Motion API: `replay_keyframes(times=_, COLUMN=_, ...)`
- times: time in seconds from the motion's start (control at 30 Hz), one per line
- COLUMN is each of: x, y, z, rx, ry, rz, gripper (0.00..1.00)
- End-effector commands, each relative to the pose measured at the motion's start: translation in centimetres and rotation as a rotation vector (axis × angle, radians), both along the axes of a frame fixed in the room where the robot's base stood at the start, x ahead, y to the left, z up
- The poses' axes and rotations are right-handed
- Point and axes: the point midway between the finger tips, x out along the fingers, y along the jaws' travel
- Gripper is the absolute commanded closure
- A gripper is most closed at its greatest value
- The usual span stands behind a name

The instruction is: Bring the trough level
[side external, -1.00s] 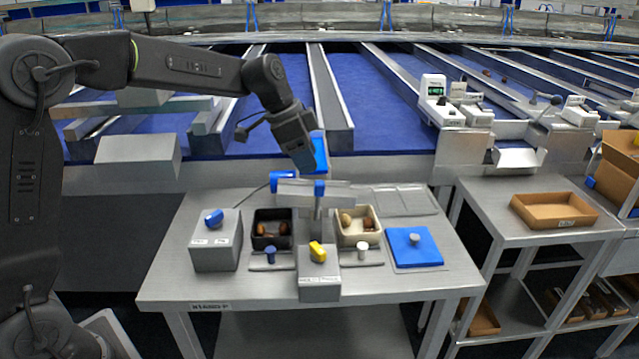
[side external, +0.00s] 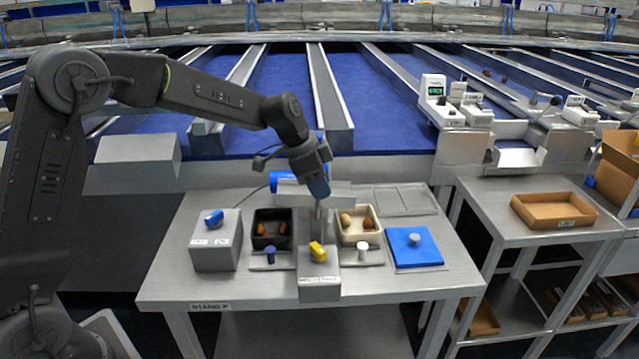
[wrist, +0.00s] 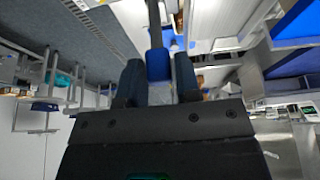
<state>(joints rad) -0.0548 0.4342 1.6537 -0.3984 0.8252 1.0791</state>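The trough (side external: 343,193) is a grey channel on a post in the middle of the steel table, with a blue part (side external: 284,181) by its left end. It looks close to level, but my gripper covers its middle, so slight tilt is hard to judge. My gripper (side external: 319,192) points down in front of the trough's middle. In the wrist view, a blue tab (wrist: 158,65) on a dark rod lies between my two fingers (wrist: 158,80). The fingers are apart with little room beside the tab; whether they press on it is unclear.
A black tray (side external: 256,243) and a cream tray (side external: 345,239) holding dates stand either side of the post. A grey box (side external: 216,250) with a blue knob is left, a grey block (side external: 319,282) with a yellow knob in front, a blue plate (side external: 414,258) right.

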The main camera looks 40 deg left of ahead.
Motion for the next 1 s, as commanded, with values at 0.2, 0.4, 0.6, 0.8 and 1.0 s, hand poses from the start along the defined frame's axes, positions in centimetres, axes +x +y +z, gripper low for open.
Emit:
replay_keyframes(times=0.2, x=0.0, y=0.01, z=0.04, rx=0.0, ry=0.0, rz=0.0, gripper=0.9)
replay_keyframes(times=0.4, x=0.0, y=0.01, z=0.05, rx=0.0, ry=0.0, rz=0.0, gripper=1.0)
replay_keyframes(times=0.6, x=-0.18, y=0.22, z=0.1, rx=0.0, ry=-0.001, rz=0.001, gripper=1.0)
replay_keyframes(times=0.8, x=-0.62, y=0.68, z=0.08, rx=0.0, ry=0.001, rz=0.001, gripper=1.0)
replay_keyframes(times=1.0, x=-0.64, y=0.7, z=0.04, rx=0.001, ry=0.002, rz=0.001, gripper=0.67)
